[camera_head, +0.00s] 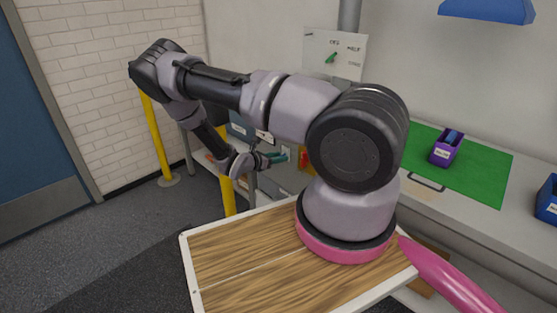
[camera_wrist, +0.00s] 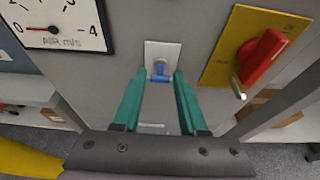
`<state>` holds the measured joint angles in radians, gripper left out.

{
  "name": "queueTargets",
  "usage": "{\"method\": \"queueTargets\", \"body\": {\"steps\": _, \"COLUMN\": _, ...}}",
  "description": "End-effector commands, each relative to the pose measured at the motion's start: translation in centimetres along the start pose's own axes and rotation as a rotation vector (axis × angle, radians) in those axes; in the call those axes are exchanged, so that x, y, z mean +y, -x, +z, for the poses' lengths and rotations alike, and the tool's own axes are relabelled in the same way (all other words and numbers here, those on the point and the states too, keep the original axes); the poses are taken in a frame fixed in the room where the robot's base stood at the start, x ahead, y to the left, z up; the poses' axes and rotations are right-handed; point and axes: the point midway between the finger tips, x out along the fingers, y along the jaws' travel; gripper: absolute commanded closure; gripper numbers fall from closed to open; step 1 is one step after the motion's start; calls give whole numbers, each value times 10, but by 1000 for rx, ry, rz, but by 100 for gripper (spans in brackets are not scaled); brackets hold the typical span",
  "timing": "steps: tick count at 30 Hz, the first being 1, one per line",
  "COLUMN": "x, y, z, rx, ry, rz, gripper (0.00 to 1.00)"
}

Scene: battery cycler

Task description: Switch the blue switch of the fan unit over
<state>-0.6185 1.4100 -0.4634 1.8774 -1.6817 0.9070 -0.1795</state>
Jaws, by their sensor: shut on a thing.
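The blue switch (camera_wrist: 160,74) sits on a small white plate (camera_wrist: 163,50) on the grey front of the unit, in the wrist view. Its lever points down in that picture. My gripper (camera_wrist: 160,77) has its two teal fingers on either side of the lever, shut on it. In the head view my gripper (camera_head: 278,157) reaches to the grey unit beside the bench. The blue switch cannot be made out there.
A red rotary handle on a yellow plate (camera_wrist: 241,30) is close right of the switch. An air speed gauge (camera_wrist: 58,15) is at the left. The bench carries a green mat (camera_head: 480,167) and a purple bin (camera_head: 441,155). A yellow post (camera_head: 155,135) stands farther left.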

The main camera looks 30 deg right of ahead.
Motion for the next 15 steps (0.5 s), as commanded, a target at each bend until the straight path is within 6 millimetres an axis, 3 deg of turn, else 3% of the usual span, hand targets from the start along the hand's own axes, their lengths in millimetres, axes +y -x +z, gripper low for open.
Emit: {"method": "queueTargets", "body": {"steps": 15, "x": 0, "y": -1, "z": 20, "rx": 458, "ry": -6, "rz": -1, "gripper": 100}}
